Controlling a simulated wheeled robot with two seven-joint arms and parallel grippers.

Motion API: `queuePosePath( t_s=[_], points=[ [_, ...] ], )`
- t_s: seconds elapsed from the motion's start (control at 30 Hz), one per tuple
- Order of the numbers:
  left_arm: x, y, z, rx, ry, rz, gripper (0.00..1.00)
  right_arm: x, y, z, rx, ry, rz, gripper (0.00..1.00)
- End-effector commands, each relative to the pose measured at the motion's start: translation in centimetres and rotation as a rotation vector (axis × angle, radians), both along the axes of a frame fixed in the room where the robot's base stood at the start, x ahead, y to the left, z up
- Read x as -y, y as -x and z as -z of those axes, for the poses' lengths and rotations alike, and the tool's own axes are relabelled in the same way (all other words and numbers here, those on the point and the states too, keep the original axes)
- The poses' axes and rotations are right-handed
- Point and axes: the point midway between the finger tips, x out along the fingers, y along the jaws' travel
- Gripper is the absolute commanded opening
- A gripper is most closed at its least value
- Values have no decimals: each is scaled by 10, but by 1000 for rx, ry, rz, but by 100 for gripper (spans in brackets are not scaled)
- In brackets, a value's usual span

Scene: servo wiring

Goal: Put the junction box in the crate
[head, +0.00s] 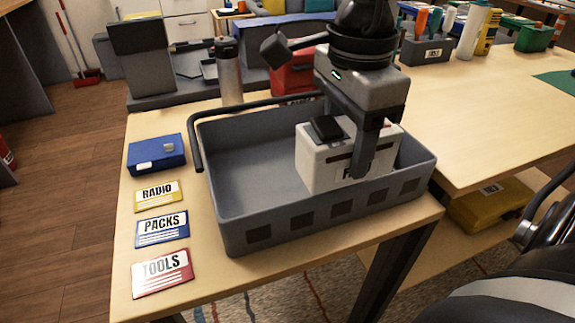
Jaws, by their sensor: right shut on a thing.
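The junction box, a white box (313,167) with a black part on top and partly covered dark lettering on its front, is at the right end of the grey crate (292,222). My right gripper (362,150) comes down from above and is shut on the white box. One dark finger lies across its front; the other finger is mostly hidden. The box looks upright and within the crate's walls. Its lower edge is at the crate's front rim, and I cannot tell whether it touches the floor. My left gripper is not in view.
The crate's left half is empty; its dark handle (193,140) leans to the left. A blue box (156,153) and RADIO, PACKS and TOOLS cards (161,228) lie left of it. A grey bottle (229,75) and a red container (291,80) stand behind.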

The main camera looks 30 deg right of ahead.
Motion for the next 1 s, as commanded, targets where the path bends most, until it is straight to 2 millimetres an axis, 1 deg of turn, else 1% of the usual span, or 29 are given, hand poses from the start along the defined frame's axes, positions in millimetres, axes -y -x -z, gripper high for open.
queuePosePath(
  t_s=[0.03, 0.17, 0.2, 0.3, 0.4, 0.5, 0.7, 0.9, 1.0],
  points=[
    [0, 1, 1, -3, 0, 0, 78, -1, -12, 7, -8, 3, 3, 23],
    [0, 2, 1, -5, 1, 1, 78, -5, -43, 21, -6, 4, 1, 23],
    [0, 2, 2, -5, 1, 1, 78, -6, -51, 28, -7, 2, 0, 23],
    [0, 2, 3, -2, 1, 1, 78, -8, -66, 48, -7, 2, -1, 23],
    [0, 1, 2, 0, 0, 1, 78, -10, -79, 62, -2, 1, -2, 23],
    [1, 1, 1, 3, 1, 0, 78, -11, -87, 70, -1, 0, -1, 23],
    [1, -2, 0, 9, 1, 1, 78, -12, -95, 81, 1, 0, -2, 23],
    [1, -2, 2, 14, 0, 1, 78, -12, -94, 108, -1, -2, -1, 23],
    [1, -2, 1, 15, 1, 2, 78, -12, -95, 110, 1, -2, -1, 23]
  ],
)
